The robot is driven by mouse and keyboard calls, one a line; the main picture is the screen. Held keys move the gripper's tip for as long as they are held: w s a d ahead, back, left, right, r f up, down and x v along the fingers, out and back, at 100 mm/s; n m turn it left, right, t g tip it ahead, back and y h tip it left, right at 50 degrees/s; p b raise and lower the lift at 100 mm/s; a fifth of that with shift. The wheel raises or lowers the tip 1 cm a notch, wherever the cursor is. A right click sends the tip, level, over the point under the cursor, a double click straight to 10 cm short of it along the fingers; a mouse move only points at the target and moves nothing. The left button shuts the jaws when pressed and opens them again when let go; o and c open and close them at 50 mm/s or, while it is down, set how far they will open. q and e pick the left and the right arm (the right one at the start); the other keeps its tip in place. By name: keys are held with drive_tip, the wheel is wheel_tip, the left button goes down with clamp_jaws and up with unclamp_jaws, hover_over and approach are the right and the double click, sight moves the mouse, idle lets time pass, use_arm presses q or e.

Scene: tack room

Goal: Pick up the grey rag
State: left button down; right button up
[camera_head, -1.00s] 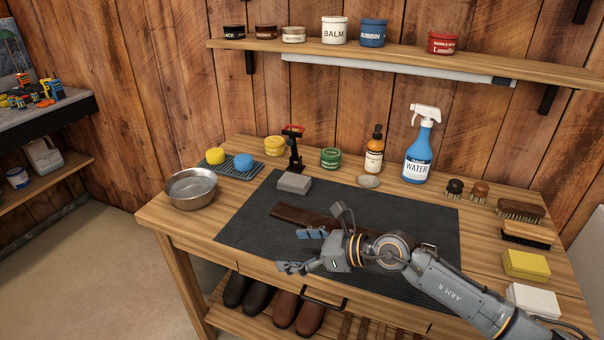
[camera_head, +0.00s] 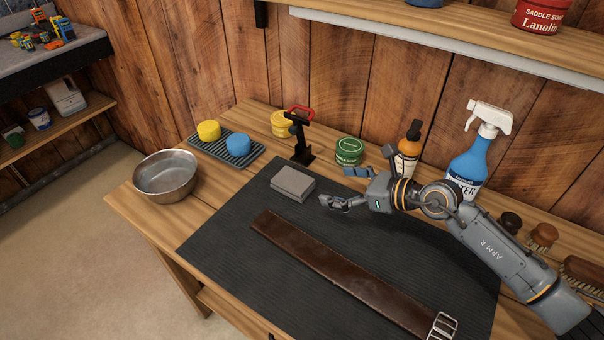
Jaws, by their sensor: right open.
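The grey rag (camera_head: 293,183) is folded into a small flat block. It lies on the upper left part of the dark ribbed mat (camera_head: 225,236), with nothing on top of it. My right gripper (camera_head: 339,187) is open and empty. It is just to the right of the rag, its fingers pointing left towards it, apart from it in the picture. My left gripper is not in view.
A brown leather strap (camera_head: 335,268) with a buckle crosses the mat. A black stand with a red top (camera_head: 300,138) and a green tin (camera_head: 349,151) stand behind the rag. A metal bowl (camera_head: 166,176) is to the left; bottles stand behind my right arm.

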sight(296, 181)
drive_tip(key=x, duration=0.2)
drive_tip(key=b+x, duration=0.1)
drive_tip(key=x, duration=0.1)
drive_tip(key=b+x, duration=0.1)
drive_tip(key=x, duration=0.1)
drive_tip(key=shift+s+a+f, duration=0.1)
drive_tip(key=shift+a+f, duration=0.05)
drive_tip(key=shift+a, duration=0.25)
drive_tip(key=shift+w+a+f, duration=0.2)
drive_tip(key=shift+w+a, duration=0.05)
drive_tip(key=shift+w, duration=0.05)
drive_tip(key=shift+w+a+f+b, duration=0.25)
drive_tip(key=shift+a+b, duration=0.05)
drive_tip(key=shift+b, duration=0.1)
drive_tip(key=b+x, duration=0.2)
drive_tip(key=x, duration=0.1)
drive_tip(key=shift+w+a+f, duration=0.15)
drive_tip(key=shift+a+f, duration=0.1)
drive_tip(key=shift+f, duration=0.05)
drive_tip(key=shift+w+a+f+b, duration=0.1)
drive_tip(key=shift+w+a+b, duration=0.1)
drive_tip(key=shift+a+b, duration=0.1)
drive_tip(key=shift+w, duration=0.1)
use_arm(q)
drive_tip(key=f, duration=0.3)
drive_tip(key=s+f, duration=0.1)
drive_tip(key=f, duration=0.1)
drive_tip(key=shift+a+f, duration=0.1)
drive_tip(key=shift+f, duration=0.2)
